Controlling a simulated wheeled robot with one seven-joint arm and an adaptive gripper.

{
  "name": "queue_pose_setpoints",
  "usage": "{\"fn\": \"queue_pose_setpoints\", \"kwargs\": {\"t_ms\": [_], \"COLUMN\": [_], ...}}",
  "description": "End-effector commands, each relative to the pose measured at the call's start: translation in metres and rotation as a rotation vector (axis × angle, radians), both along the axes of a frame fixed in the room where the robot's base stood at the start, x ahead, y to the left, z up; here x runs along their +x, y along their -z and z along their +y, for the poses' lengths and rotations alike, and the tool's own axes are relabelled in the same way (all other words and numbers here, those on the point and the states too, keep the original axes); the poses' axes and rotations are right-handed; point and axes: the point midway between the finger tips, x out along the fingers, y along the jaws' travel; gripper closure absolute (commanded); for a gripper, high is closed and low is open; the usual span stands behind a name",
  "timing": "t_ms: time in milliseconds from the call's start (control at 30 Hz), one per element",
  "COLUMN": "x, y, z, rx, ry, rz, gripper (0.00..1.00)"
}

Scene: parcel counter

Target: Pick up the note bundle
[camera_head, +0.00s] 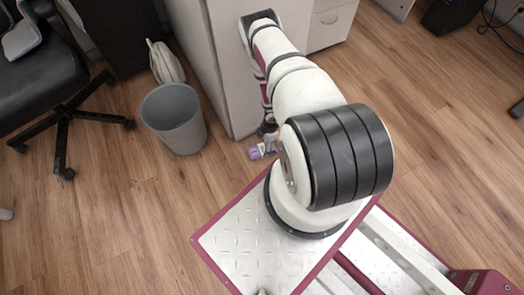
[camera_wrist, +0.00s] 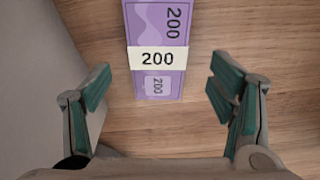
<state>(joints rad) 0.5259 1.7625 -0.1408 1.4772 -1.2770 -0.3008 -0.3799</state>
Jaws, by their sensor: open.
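The note bundle (camera_wrist: 157,85) is purple with a white band marked 200. In the wrist view it lies on the wooden floor at the top middle, running up out of the frame. My gripper (camera_wrist: 160,88) is open, with its green-padded fingers to the left and right of the bundle's near end and clear gaps on both sides. Nothing is between the pads that they touch. In the head view the bundle (camera_head: 256,152) shows small beside my arm, near the cabinet's foot. My arm hides most of the gripper there.
A pale cabinet (camera_head: 205,60) stands close to the left of the bundle in the wrist view. A grey bin (camera_head: 174,120), a white bag (camera_head: 166,62) and a black office chair (camera_head: 45,75) stand to the left in the head view. The wooden floor (camera_head: 130,220) at lower left is clear.

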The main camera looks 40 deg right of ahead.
Motion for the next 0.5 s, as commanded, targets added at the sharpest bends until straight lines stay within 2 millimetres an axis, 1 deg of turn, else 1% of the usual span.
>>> {"fn": "queue_pose_setpoints", "kwargs": {"t_ms": [33,233,333,500], "x": [0.001,0.005,0.006,0.006], "y": [0.009,0.035,0.041,0.039], "z": [0.002,0.006,0.006,0.006], "rx": [0.001,0.002,0.000,0.000], "ry": [-0.001,-0.001,-0.001,0.000], "rz": [0.000,0.001,0.000,0.000], "gripper": [0.23,0.23,0.23,0.23]}}
